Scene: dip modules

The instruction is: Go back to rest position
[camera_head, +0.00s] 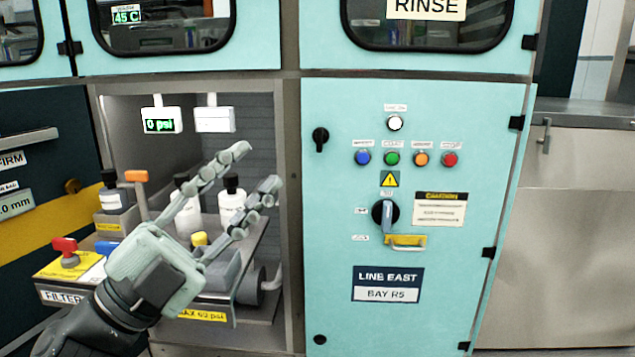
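My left gripper (256,172) shows in the head view in front of the open lower bay, its arm coming in from the lower left. Its two fingers are spread apart and point up and to the right. Nothing shows between the fingers. It hides part of the bay's contents, and I cannot tell whether it touches any of them. My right gripper is not in view.
A closed teal cabinet door (340,230) with buttons and a rotary switch (385,213) stands right of the bay. White bottles (231,207), a red valve handle (65,246) and an orange handle (136,176) are around my gripper. A metal panel (575,230) is at right.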

